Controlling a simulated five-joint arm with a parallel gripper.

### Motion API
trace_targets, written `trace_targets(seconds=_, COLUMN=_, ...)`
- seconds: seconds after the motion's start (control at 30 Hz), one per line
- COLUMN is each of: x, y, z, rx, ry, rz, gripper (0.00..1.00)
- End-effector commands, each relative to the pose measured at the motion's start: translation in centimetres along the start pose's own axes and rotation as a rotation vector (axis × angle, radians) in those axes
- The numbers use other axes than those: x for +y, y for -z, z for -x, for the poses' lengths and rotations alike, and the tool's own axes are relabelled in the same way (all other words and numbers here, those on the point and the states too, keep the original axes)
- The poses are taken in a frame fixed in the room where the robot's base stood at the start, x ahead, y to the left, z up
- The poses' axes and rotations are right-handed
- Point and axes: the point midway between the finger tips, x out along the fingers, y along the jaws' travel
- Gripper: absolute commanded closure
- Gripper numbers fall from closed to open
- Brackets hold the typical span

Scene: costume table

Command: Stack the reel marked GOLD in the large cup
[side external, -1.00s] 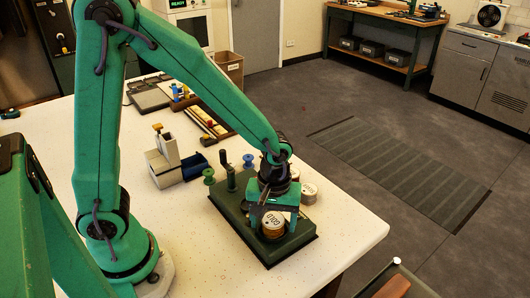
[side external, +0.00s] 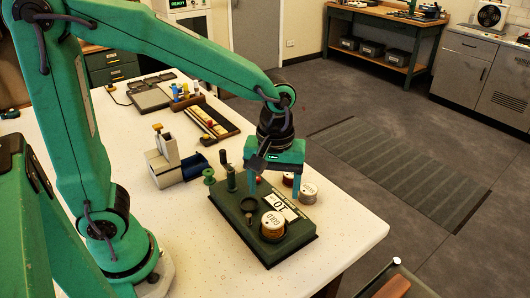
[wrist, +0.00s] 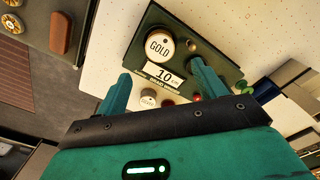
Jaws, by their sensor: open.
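The reel marked GOLD (side external: 273,221), with a white top and gold side, stands upright at the front of the dark green base (side external: 235,222). It appears seated in a round dark holder; its lower edge is partly hidden. In the wrist view, GOLD (wrist: 158,44) lies beyond my open fingertips (wrist: 161,68).
A green spool (side external: 208,176) and a grey block fixture (side external: 160,165) are to the left. The table's right front is clear.

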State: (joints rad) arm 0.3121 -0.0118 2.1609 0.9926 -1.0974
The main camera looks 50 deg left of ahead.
Motion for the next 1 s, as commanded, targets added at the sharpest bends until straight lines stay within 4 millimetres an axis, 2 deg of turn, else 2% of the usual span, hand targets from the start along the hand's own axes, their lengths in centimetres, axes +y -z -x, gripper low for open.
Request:
trace_targets(seconds=0.1, x=0.1, y=0.0, z=1.2, rx=0.001, ry=-0.002, rz=0.0, gripper=0.3)
trace_targets(seconds=0.23, x=0.0, y=0.0, z=1.8, rx=0.0, ry=0.0, rz=0.0, gripper=0.3)
trace_targets(seconds=1.0, x=-0.5, y=0.2, z=2.3, rx=0.008, ry=-0.015, rz=-0.022, gripper=0.3)
